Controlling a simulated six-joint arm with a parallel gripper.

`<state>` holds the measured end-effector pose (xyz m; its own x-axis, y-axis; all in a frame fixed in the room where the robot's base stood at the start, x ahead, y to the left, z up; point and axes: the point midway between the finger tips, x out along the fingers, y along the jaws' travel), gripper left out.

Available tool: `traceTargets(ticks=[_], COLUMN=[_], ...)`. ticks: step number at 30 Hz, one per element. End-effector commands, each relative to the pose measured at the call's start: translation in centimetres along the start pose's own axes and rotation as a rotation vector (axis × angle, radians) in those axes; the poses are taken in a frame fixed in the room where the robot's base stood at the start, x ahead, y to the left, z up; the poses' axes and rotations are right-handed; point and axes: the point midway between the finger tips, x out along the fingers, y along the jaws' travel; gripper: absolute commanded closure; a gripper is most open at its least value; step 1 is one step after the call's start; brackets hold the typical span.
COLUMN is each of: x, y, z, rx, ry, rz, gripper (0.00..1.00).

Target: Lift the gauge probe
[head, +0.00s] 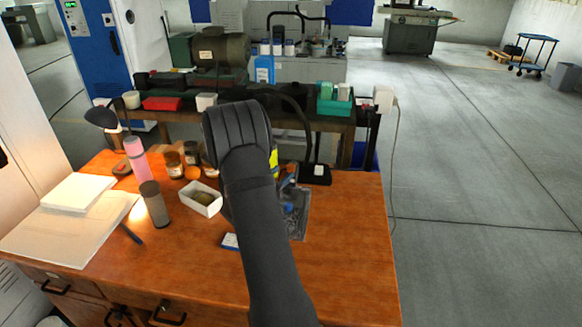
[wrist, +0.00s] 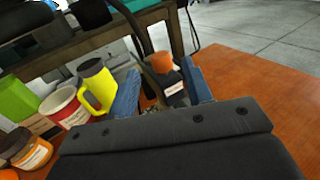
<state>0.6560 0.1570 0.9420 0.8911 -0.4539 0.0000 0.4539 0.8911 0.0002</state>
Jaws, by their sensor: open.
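No thing in either view can be told for sure as the gauge probe. In the wrist view my gripper (wrist: 160,75) is open, with its two blue fingers apart. Between them in the picture show an orange round piece (wrist: 160,62) and a dark block (wrist: 172,88) with a white label; I cannot tell their distance from the fingers. In the head view my arm hides most of the gripper and part of a grey tray (head: 302,226) holding small blue and grey things.
A yellow mug (wrist: 96,86) and a red-and-white tub (wrist: 65,107) stand left of the fingers. On the wooden desk (head: 345,265) are a white box (head: 205,210), a pink bottle (head: 137,160) and a dark cylinder (head: 155,205). The desk's front right is clear.

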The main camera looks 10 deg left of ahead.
Motion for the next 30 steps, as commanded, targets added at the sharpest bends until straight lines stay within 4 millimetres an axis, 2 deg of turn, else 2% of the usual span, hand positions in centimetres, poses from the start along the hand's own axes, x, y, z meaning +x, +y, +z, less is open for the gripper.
traceTargets(ticks=[3, 9, 14, 21, 22, 28, 29, 30], x=[2.5, 5.1, 5.9, 6.0, 6.0, 6.0, 6.0, 6.0], y=[-0.1, 0.0, 0.0, 0.0, 0.0, 0.0, 0.0, 0.0], z=[0.0, 0.0, 0.0, 0.0, 0.0, 0.0, 0.0, 0.0], rx=[0.001, 0.000, -0.001, -0.001, -0.001, 0.000, 0.000, 0.000], ry=[-0.001, 0.000, 0.000, 0.000, 0.000, 0.000, 0.000, 0.000], rz=[-0.003, -0.001, -0.001, -0.001, -0.001, -0.001, -0.001, -0.001], gripper=[0.54, 0.54, 0.54, 0.54, 0.56, 0.95, 1.00, 1.00])
